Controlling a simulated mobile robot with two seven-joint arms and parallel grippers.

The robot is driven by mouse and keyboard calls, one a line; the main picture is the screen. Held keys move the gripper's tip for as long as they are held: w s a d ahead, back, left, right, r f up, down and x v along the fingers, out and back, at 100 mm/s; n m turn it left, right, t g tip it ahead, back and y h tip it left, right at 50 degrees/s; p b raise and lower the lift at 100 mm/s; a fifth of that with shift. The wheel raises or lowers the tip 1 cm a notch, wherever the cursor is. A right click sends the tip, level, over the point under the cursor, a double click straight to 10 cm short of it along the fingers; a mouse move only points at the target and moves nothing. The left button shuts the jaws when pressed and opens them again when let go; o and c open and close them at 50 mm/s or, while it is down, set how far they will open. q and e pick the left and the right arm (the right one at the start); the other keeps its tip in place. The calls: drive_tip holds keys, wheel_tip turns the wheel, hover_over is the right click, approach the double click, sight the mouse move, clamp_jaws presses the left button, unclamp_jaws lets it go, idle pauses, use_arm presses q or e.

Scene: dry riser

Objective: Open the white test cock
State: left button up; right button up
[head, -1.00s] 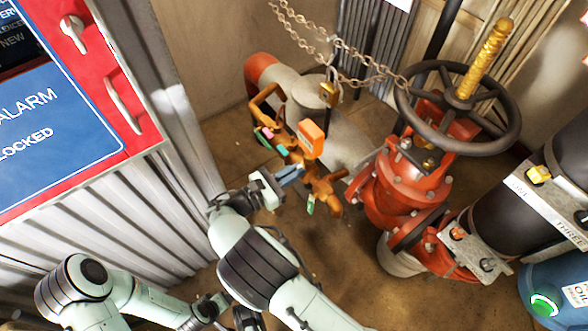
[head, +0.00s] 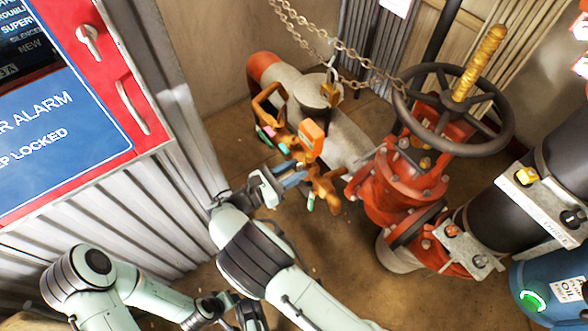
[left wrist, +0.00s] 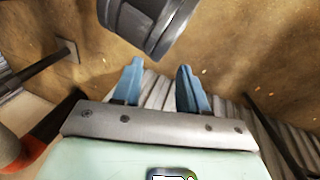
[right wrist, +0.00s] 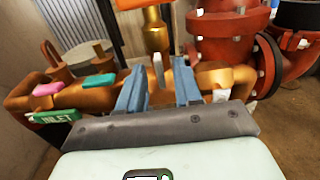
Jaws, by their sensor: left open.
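The bronze valve assembly (head: 327,188) stands low beside the grey pipe, with small coloured cock handles. In the right wrist view it shows a pink handle (right wrist: 48,89), a teal handle (right wrist: 98,81) and a whitish lever (right wrist: 158,70), which looks like the white test cock. My right gripper (head: 293,180) reaches the assembly; its blue fingers (right wrist: 158,92) stand apart on either side of the whitish lever, with gaps showing. In the head view the fingers hide this lever. My left gripper (left wrist: 158,88) is open and empty, above the floor and away from the assembly.
A red valve with a black handwheel (head: 500,115) stands right of the assembly. A chain (head: 340,55) with a brass padlock (head: 332,88) hangs behind. The red alarm panel (head: 130,110) is at the left. An orange block (head: 311,137) tops the assembly. A green INLET tag (right wrist: 55,117) hangs on it.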

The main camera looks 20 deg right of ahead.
use_arm(q)
drive_tip(key=shift+s+d+r+p, duration=0.35)
drive_tip(key=shift+s+r+p, duration=0.15)
drive_tip(key=shift+s, duration=0.25)
use_arm(e)
drive_tip(key=v, duration=1.3)
